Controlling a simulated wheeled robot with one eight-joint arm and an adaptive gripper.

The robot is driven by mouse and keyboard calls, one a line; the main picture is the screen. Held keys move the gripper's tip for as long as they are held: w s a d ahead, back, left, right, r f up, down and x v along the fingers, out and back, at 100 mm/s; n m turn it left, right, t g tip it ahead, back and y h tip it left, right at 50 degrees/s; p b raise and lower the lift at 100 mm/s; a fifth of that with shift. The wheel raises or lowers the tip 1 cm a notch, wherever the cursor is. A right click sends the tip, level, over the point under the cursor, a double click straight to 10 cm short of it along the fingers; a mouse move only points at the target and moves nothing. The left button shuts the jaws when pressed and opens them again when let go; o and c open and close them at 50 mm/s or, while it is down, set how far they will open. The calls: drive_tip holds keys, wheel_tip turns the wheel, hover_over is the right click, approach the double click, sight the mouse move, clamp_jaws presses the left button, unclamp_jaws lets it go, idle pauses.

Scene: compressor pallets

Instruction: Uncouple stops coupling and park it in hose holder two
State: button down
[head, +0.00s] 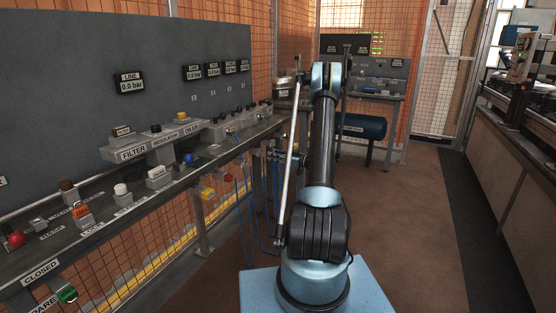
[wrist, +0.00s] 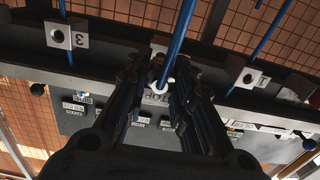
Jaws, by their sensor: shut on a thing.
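In the wrist view, my gripper (wrist: 160,74) has its two black fingers close around the blue hose (wrist: 183,28) and its end fitting. A white ring of the stops coupling (wrist: 164,81) shows between the fingers, and I take the grip to be on this coupling. The fingers hide most of it, so I cannot tell whether it is seated or free. A pale holder block (wrist: 158,47) shows partly behind the fingertips, its number hidden. A holder block marked 3 (wrist: 67,36) is at the left. Another block (wrist: 247,77) is at the right, its number unclear.
In the head view, a bench (head: 75,235) with several labelled valves and knobs runs along the left under a grey panel (head: 60,70). Blue hoses (head: 243,205) hang below it. A blue tank (head: 362,126) stands behind. The brown floor (head: 420,220) to the right is clear.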

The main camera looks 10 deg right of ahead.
drive_tip(key=shift+w+a, duration=0.4)
drive_tip(key=shift+a, duration=0.15)
drive_tip(key=shift+x, duration=1.35)
idle(1.4)
drive_tip(key=c, duration=1.3)
unclamp_jaws()
drive_tip(key=shift+s+d, duration=0.1)
drive_tip(key=shift+s, duration=0.05)
drive_tip(key=v, duration=1.1)
drive_tip(key=shift+s+d, duration=0.15)
drive_tip(key=shift+d, duration=0.15)
